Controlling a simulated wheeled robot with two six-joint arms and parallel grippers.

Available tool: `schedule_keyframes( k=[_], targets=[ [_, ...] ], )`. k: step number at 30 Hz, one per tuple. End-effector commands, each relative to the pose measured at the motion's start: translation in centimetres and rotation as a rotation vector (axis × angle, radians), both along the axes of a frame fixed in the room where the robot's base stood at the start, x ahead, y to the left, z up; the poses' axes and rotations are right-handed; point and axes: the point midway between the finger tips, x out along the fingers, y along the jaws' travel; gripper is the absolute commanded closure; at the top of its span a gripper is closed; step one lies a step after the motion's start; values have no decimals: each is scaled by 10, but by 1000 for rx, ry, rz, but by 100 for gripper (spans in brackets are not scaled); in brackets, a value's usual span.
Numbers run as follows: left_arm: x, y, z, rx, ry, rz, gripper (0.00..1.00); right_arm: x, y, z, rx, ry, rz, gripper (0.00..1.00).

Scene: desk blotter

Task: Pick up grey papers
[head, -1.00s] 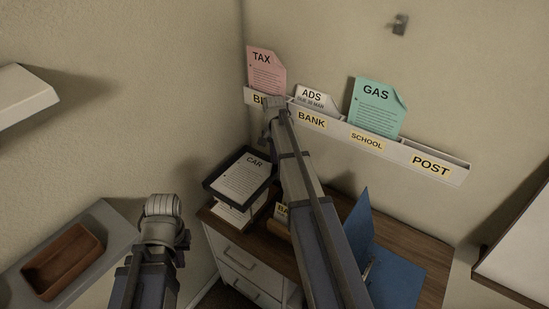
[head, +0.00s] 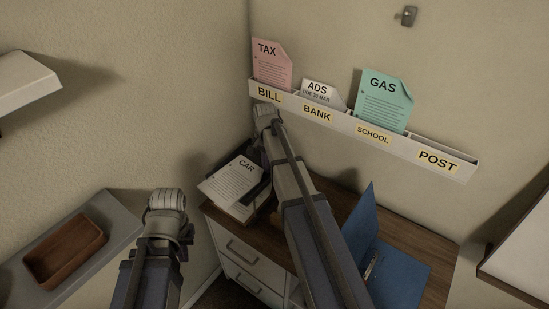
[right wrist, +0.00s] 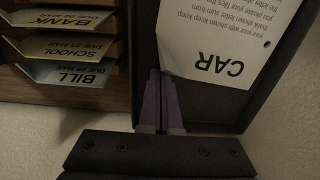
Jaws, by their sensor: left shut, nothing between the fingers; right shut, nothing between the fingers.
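A pale grey-white CAR paper (head: 232,181) lies at a black tray on the wooden cabinet top; it also shows upside down in the right wrist view (right wrist: 215,45). A pale ADS paper (head: 320,92) stands in the BANK slot of the wall rack. My left gripper (head: 165,198) is shut and empty at lower left, apart from the papers.
The wall rack (head: 400,145) also holds a pink TAX paper (head: 272,65) and a green GAS paper (head: 383,99). A blue folder (head: 400,275) stands open on the cabinet. A wooden sorter (right wrist: 60,92) holds labelled papers. A brown tray (head: 65,250) sits on a left shelf.

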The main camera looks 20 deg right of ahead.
Motion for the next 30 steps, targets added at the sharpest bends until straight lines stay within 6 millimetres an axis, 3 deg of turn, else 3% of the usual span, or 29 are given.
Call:
schedule_keyframes(
  k=[17, 30],
  targets=[
    [0, 0, 8, 0, 0, 0, 100, -1, 2, 7, 0, 0, -1, 100],
    [0, 0, 63, 0, 0, 0, 100, -3, -6, 63, 0, 0, 0, 100]
  ],
)
